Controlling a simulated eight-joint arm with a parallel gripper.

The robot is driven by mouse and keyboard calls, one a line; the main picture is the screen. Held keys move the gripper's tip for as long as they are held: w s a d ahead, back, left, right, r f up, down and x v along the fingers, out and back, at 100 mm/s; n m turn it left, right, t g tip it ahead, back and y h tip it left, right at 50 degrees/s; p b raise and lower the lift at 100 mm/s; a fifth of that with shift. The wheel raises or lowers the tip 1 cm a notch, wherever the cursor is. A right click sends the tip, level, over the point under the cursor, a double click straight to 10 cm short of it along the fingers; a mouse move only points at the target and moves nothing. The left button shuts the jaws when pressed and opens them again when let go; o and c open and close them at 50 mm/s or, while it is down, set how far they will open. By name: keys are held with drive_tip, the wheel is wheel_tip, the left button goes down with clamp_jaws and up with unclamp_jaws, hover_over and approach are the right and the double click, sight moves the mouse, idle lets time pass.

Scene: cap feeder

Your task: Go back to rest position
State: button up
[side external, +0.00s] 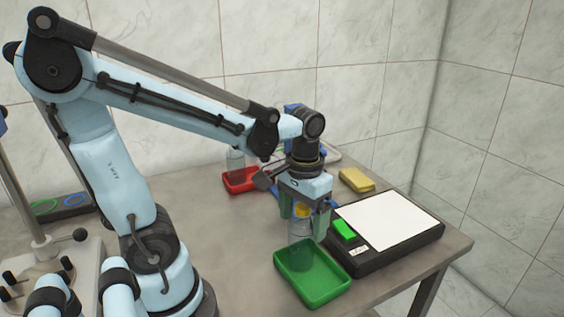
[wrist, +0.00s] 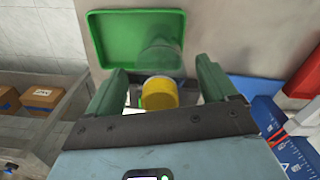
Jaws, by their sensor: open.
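My gripper (side external: 303,213) points down above the green tray (side external: 335,291), its two green fingers apart. A clear jar (side external: 300,250) with a yellow cap (side external: 302,210) stands upright at the tray's back part, below and between the fingers. In the wrist view the yellow cap (wrist: 159,92) sits between the open fingers (wrist: 160,82), with a gap on each side. The jar's clear body (wrist: 160,55) shows against the green tray (wrist: 110,40). The fingers partly hide the cap in the side view.
A black scale with a white plate (side external: 388,222) and a green display stands close right of my gripper.

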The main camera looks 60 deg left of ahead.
sight(303, 207)
drive_tip(key=shift+r, duration=0.55)
drive_tip(key=r, duration=0.3)
drive_tip(key=shift+s+d+r, duration=0.15)
drive_tip(key=shift+d+r, duration=0.2)
drive_tip(key=s+d+r, duration=0.5)
drive_tip(key=d+r, duration=0.2)
drive_tip(key=d, duration=0.3)
drive_tip(key=w+a, duration=1.2)
drive_tip(key=w, duration=0.2)
drive_tip(key=shift+w+r+m, duration=0.25)
drive_tip(key=shift+r+m, duration=0.05)
drive_tip(key=shift+r, duration=0.15)
drive_tip(key=shift+o, duration=0.4)
